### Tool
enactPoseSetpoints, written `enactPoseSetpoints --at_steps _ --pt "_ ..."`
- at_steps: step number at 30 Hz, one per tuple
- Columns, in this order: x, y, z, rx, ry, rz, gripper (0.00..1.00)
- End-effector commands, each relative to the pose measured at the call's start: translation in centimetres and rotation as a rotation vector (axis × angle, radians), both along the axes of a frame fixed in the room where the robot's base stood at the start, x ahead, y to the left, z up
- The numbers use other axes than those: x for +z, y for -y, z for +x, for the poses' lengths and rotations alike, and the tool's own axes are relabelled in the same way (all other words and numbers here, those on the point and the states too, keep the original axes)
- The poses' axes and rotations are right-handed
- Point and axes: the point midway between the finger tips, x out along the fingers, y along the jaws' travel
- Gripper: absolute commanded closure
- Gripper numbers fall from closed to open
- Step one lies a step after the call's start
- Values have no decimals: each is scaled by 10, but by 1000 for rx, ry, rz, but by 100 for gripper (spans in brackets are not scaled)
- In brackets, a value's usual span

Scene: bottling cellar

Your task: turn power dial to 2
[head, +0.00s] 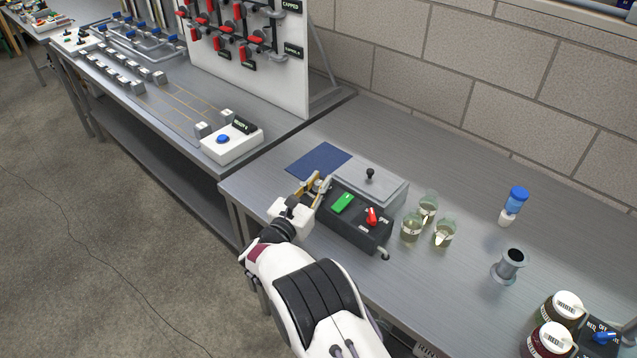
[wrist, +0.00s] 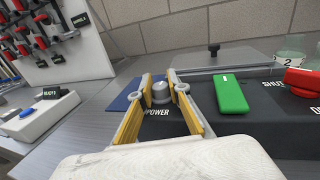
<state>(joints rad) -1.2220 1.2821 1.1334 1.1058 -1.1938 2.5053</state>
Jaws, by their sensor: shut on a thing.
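The power dial (wrist: 159,92) is a small grey knob on the dark control box (head: 355,227), above the word POWER in the wrist view. My gripper (wrist: 160,87) has its yellow-lined fingers on both sides of the dial and is shut on it. In the head view my gripper (head: 317,187) is at the left end of the box and hides the dial. The dial's pointer setting and number marks cannot be read.
Right of the dial are a green rocker switch (head: 343,202) and a red knob (head: 371,217). A grey lidded tank (head: 385,185) with a black knob stands behind. Several glass jars (head: 411,228) stand to the right, and a blue mat (head: 318,161) lies behind left.

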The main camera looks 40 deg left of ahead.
Motion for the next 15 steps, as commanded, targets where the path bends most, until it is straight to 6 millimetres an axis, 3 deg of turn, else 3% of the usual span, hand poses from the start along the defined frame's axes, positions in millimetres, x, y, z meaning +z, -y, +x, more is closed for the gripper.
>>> enactPoseSetpoints --at_steps 15 --pt "2 0 1 -109 0 3 100"
